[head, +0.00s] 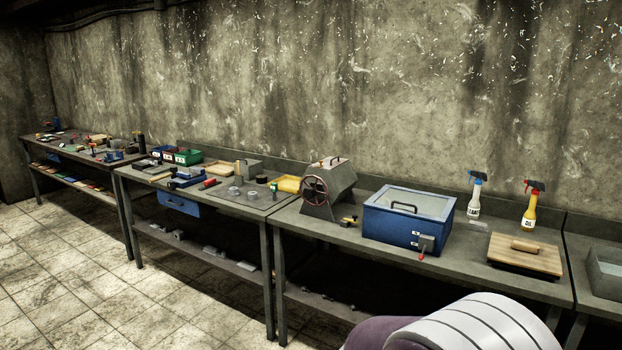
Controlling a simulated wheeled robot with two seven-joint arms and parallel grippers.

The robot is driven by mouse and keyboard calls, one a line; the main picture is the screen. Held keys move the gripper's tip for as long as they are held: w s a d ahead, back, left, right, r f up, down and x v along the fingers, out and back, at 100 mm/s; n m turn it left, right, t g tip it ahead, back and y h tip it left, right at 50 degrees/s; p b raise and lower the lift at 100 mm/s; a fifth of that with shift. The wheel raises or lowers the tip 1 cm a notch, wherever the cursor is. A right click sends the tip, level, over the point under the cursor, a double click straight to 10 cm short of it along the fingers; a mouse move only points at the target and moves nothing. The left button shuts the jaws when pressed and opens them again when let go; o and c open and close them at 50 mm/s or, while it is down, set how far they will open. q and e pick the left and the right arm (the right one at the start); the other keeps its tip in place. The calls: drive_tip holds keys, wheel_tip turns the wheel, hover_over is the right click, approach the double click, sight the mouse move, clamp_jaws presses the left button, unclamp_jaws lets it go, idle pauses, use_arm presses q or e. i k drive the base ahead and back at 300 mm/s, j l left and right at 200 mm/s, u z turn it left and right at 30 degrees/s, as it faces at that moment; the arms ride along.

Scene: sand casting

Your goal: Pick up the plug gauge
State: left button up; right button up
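I cannot make out the plug gauge for certain; the small tools on the benches are too small to tell apart. Several small items lie on the middle workbench (235,207), among them a red-handled tool (209,183), round grey metal pieces (234,191) and a small upright green-and-dark item (273,188) near its right end. Neither of my grippers is in view.
A grey hand-wheel machine (335,181), a blue box (385,222), two spray bottles (476,194) (530,207) and a wooden board (524,257) stand on the right bench. A cluttered bench (70,150) stands far left. The tiled floor (90,270) in front is clear.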

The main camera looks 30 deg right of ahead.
sight(273, 185)
drive_tip(key=i+l+z, duration=0.2)
drive_tip(key=i+l, duration=0.5)
drive_tip(key=i+l+z, duration=0.25)
drive_tip(key=i+l, duration=0.4)
drive_tip(key=i, duration=0.1)
